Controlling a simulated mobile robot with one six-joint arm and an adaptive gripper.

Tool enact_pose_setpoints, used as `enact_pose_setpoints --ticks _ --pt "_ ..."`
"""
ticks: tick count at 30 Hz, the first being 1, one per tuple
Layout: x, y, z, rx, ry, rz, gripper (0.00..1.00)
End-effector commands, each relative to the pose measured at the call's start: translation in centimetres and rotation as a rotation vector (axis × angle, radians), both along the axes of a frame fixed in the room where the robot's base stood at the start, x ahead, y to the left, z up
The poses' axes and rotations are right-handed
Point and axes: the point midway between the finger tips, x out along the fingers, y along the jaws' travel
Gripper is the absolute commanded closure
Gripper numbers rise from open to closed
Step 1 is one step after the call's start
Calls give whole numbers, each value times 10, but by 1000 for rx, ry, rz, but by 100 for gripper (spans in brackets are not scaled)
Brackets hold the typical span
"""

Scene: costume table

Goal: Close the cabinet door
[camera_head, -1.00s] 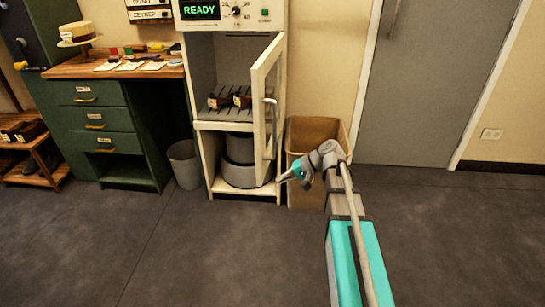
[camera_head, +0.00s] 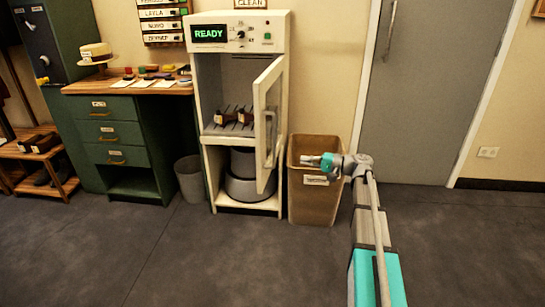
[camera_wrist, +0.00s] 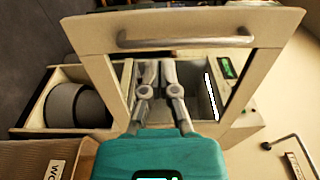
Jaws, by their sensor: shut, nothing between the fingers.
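The off-white cabinet (camera_head: 277,45) stands against the wall with a lit READY display. Its framed door (camera_head: 266,182) is open, hinged on the right and swung out toward me, with a bar handle (camera_head: 270,140). In the wrist view the door frame (camera_wrist: 85,35) fills much of the picture, its handle (camera_wrist: 185,39) across the top. My gripper (camera_head: 303,160) is right of the door, pointing left toward it. Its closed, empty fingers (camera_wrist: 157,65) show in front of the door's framed panel. I cannot tell whether they touch it.
A brown bin (camera_head: 313,198) stands right of the cabinet, below my gripper. A grey wastebasket (camera_head: 190,180) and a green desk (camera_head: 125,160) are to the left. Dark items lie on the cabinet's rack, with round pots (camera_head: 250,188) below. The floor in front is clear.

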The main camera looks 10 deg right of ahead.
Motion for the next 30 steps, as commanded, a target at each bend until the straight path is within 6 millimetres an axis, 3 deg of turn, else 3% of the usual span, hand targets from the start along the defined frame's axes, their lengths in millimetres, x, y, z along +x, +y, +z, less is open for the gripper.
enact_pose_setpoints --ticks 5,11,30 --pt "0 -5 0 -1 0 -8 100" --pt "4 3 0 -1 0 -10 100" --pt "40 80 0 -2 1 -13 100"
